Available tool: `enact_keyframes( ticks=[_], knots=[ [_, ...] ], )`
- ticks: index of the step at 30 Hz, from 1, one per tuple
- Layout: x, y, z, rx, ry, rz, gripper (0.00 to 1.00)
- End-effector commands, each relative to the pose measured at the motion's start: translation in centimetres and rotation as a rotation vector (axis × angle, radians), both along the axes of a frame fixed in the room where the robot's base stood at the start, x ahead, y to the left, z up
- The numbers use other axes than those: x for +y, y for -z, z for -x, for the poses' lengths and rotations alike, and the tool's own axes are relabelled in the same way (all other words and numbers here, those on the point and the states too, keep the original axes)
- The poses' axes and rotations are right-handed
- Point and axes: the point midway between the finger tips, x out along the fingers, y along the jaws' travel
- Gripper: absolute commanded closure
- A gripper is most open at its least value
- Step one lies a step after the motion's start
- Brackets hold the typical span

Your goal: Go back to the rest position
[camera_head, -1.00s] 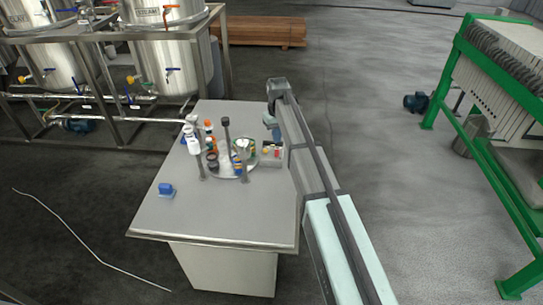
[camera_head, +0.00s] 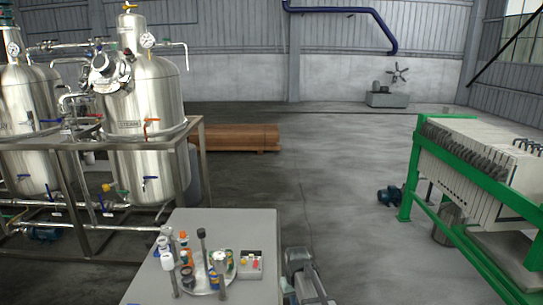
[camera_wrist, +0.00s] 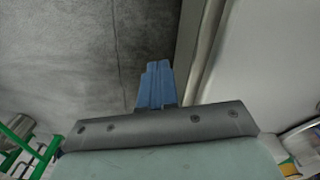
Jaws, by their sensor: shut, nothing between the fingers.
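My gripper (camera_wrist: 157,66) shows in the wrist view as two blue fingers lying together, with nothing between them. It points down past the table's edge over dark grey floor. In the head view, the end of my arm (camera_head: 300,262) stands just right of the table (camera_head: 205,222), near the bottom of the picture. The fingers are hardly visible there, and most of my arm is below the frame.
On the table, a round tray (camera_head: 207,289) holds several small parts, beside a box with coloured buttons (camera_head: 250,264). White bottles (camera_head: 163,244) stand left. Steel tanks (camera_head: 147,95) stand behind left, a green-framed filter press (camera_head: 470,185) right.

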Motion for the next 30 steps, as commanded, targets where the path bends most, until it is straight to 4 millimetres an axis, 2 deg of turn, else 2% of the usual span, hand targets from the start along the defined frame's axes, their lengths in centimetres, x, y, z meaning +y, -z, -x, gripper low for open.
enact_keyframes(
  ticks=[1, 3, 9, 14, 16, 20, 26, 30],
  knots=[
    [-1.8, 1.4, 3.2, 0.005, 0.036, 0.0, 1.0],
    [-3.6, 3.0, 5.7, 0.003, 0.081, 0.001, 1.0],
    [-7.2, 6.0, 11.9, 0.0, 0.185, 0.0, 1.0],
    [-9.3, 7.5, 16.3, -0.001, 0.257, -0.001, 1.0],
    [-9.2, 8.8, 16.5, 0.021, 0.255, 0.002, 1.0],
    [-9.2, 10.9, 18.2, 0.067, 0.253, 0.008, 1.0],
    [-9.2, 14.7, 22.0, 0.153, 0.252, 0.019, 1.0],
    [-9.2, 17.6, 25.3, 0.224, 0.252, 0.028, 1.0]
  ],
)
